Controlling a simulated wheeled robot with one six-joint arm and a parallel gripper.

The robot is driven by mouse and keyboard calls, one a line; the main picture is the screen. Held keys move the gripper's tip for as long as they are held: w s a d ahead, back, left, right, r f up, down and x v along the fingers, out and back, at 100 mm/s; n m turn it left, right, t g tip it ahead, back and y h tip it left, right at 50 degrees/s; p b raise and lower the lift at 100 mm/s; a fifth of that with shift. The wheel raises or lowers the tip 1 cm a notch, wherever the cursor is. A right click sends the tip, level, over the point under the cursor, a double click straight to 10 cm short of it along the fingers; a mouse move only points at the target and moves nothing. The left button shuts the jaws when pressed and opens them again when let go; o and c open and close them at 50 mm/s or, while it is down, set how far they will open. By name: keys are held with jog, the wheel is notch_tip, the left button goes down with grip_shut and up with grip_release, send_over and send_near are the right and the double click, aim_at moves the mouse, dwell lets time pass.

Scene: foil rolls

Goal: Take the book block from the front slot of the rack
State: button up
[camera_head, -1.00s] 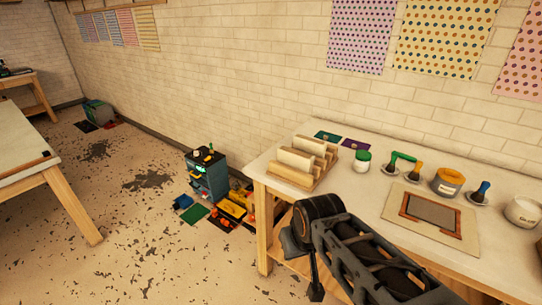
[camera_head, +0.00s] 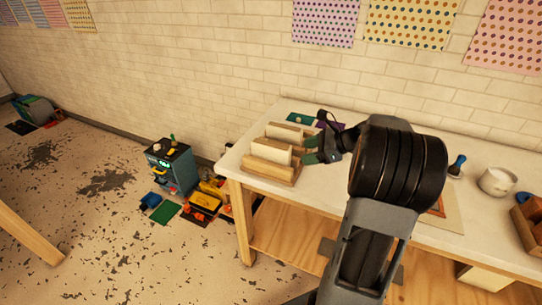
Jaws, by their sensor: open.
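The wooden rack (camera_head: 268,171) stands on the left end of the white-topped table. Its front slot holds a cream book block (camera_head: 271,151), upright and seated between the wooden rails. A second cream block (camera_head: 285,133) stands in the slot behind it. My gripper (camera_head: 309,150) is open at the right end of the rack, its fingers pointing left toward the blocks. The fingertips are close to the right end of the front block, and I cannot tell whether they touch it. Nothing shows between the fingers. My arm hides much of the table's middle.
A green card (camera_head: 299,118) lies behind the rack, and a purple card is partly hidden by my gripper. A white bowl (camera_head: 497,181) and a blue-handled tool (camera_head: 457,165) stand to the right. A small cabinet (camera_head: 172,168) stands on the floor left of the table.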

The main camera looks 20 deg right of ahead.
jog(key=w+d+m+t, duration=0.1)
jog(key=d+m+t, duration=0.15)
jog(key=d, duration=0.25)
send_near(286, 148)
jog(key=x, duration=0.3)
jog(key=shift+m, duration=0.45)
jog(key=shift+p+x, duration=1.1)
jog(key=shift+x, duration=2.15)
jog(key=shift+s, duration=0.15)
jog(key=shift+c, duration=0.4)
grip_shut()
